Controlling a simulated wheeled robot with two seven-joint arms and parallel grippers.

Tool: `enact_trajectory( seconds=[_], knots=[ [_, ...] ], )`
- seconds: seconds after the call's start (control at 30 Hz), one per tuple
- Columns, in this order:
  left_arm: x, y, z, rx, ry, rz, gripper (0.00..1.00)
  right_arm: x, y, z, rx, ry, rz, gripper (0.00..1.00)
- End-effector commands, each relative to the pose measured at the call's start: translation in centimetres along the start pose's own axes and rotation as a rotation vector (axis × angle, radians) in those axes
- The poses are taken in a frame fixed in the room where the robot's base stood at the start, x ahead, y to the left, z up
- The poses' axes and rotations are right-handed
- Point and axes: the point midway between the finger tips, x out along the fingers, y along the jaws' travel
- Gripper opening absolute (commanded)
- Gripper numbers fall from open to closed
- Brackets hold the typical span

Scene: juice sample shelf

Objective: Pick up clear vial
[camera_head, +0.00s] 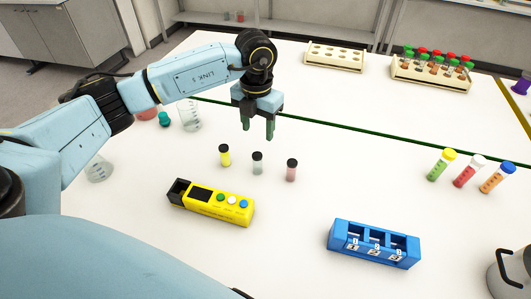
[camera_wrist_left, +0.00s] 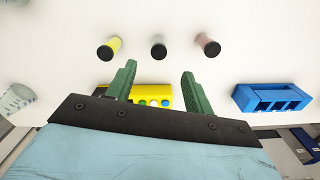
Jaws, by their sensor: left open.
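The clear vial (camera_head: 257,163) has a dark cap and stands upright on the white table, between a yellow vial (camera_head: 224,155) and a pinkish-red vial (camera_head: 291,170), both dark-capped. My left gripper (camera_head: 257,133) is open and empty, pointing down above the table, behind and above the vials in the head view. In the left wrist view the clear vial (camera_wrist_left: 158,47) shows beyond the fingertips, roughly between the two green fingers (camera_wrist_left: 158,80), apart from them. My right gripper is not in view.
A yellow device with buttons (camera_head: 212,203) and a blue three-slot rack (camera_head: 373,244) stand nearer. Three colored-capped tubes (camera_head: 468,171) stand at right. Beakers (camera_head: 189,116) are at left. Racks (camera_head: 432,72) are at the back. The table around the vials is clear.

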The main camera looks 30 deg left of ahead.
Motion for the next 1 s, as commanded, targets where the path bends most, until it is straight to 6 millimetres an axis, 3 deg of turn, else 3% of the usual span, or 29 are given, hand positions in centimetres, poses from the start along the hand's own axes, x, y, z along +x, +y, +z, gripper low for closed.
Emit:
enact_trajectory(
  seconds=[0.33,0.57,0.7,0.83,1.0],
  knots=[
    [6.3,0.0,-0.1,0.001,0.003,-0.001,0.52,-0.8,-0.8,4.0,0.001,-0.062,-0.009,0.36],
    [7.9,0.0,0.0,0.002,0.003,-0.001,0.52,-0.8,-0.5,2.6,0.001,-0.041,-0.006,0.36],
    [10.0,0.1,0.0,0.001,0.006,-0.001,0.52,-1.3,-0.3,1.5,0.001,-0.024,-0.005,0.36],
    [11.8,0.1,0.1,0.001,0.003,-0.001,0.52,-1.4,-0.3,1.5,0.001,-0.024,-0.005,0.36],
    [12.5,0.1,0.1,0.002,0.001,-0.001,0.52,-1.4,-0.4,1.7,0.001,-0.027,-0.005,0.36]
  ],
)
